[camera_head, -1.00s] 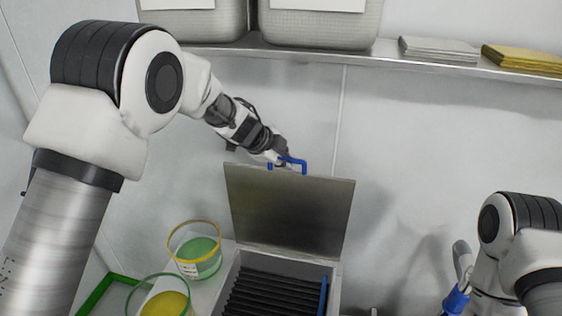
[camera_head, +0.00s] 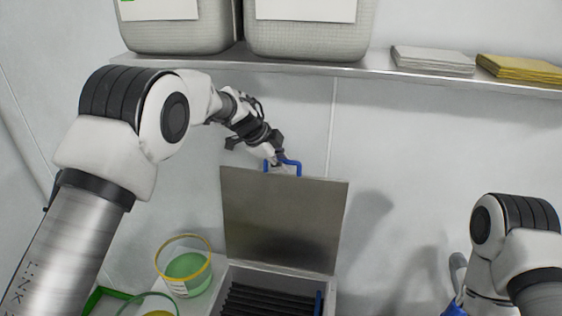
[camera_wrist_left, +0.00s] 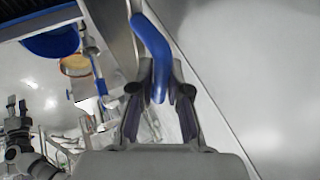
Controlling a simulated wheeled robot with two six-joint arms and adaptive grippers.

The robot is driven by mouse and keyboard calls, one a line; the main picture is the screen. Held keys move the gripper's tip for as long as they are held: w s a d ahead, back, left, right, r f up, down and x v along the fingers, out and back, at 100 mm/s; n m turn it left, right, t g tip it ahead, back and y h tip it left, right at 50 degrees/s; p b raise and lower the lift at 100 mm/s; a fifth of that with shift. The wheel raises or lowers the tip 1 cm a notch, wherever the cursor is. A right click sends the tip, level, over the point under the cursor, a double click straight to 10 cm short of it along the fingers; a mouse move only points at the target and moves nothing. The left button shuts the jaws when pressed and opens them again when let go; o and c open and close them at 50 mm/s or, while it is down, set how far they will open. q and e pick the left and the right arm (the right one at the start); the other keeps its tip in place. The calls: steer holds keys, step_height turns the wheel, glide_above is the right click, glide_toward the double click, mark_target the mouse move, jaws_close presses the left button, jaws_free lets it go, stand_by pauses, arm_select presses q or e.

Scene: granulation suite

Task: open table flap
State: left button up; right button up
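The table flap (camera_head: 282,222) is a grey metal panel standing steeply raised above the open compartment (camera_head: 325,284) of the table. A blue handle (camera_head: 291,167) sits on its upper edge. My left gripper (camera_head: 278,160) is at this handle. In the left wrist view, the fingers of my left gripper (camera_wrist_left: 162,72) lie on both sides of the blue handle (camera_wrist_left: 152,42) and close on it.
Dark slats (camera_head: 262,301) fill the open compartment. A yellow-rimmed tub with green contents (camera_head: 186,268) stands left of it, with another tub cut off below. A shelf (camera_head: 340,69) with two large bins, grey sheets (camera_head: 432,60) and yellow sheets (camera_head: 520,67) runs above.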

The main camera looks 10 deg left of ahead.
arm_select(q)
steer(key=shift+o, duration=1.1)
steer(key=shift+d+f, duration=0.1)
steer(key=shift+r, duration=0.2)
steer(key=s+a+r, duration=0.3)
steer(key=s+a, duration=0.7)
steer(key=shift+s+a+r, duration=0.15)
steer(key=shift+a+r, duration=0.15)
steer(key=shift+r, duration=0.05)
steer(key=shift+d, duration=0.1)
